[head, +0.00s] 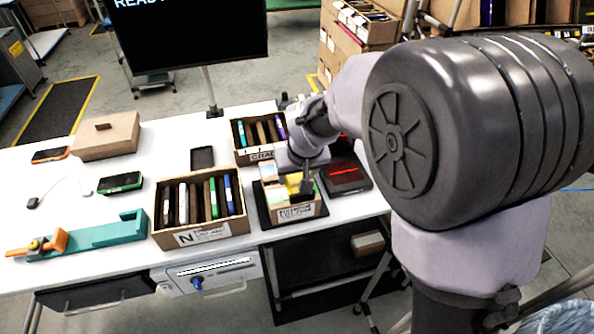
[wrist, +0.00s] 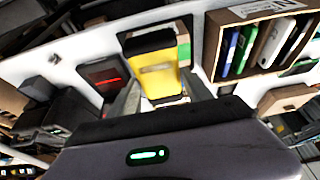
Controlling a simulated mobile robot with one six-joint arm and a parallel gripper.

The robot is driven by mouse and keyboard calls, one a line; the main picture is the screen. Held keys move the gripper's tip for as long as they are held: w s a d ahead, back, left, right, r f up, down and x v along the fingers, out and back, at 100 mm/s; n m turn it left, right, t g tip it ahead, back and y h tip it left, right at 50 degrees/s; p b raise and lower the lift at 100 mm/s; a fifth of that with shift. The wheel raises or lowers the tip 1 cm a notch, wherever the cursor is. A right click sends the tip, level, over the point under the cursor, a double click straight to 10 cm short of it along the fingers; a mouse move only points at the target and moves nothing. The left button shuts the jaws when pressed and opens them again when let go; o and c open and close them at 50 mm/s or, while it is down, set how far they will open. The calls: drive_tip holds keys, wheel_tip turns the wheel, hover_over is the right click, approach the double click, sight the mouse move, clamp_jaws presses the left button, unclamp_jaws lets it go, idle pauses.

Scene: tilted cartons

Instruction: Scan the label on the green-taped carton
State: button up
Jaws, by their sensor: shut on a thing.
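My gripper (head: 306,186) reaches down over a small open carton (head: 297,212) with a printed front label on a dark mat. In the wrist view, my gripper (wrist: 160,97) is shut on a yellow box-shaped thing (wrist: 155,72) with a dark top end and a pale patch. Its yellow also shows in the head view (head: 293,180). A green strip (wrist: 184,52) shows just behind it; I cannot tell whether it is tape on a carton. A dark scanner-like device with a red line (head: 345,176) lies right of the small carton; it also shows in the wrist view (wrist: 110,78).
An open carton of upright slim items (head: 200,232) stands left of the small carton, and another (head: 243,158) stands behind. A monitor (head: 190,35) rises at the back. A teal holder (head: 90,240), a green-edged handheld (head: 120,182) and a brown box (head: 106,138) lie left.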

drive_tip(key=shift+r, duration=0.2)
wheel_tip(320, 180, up, 5)
drive_tip(key=p, duration=0.4)
drive_tip(key=shift+d, duration=0.1)
drive_tip(key=shift+f, duration=0.1)
idle(1.5)
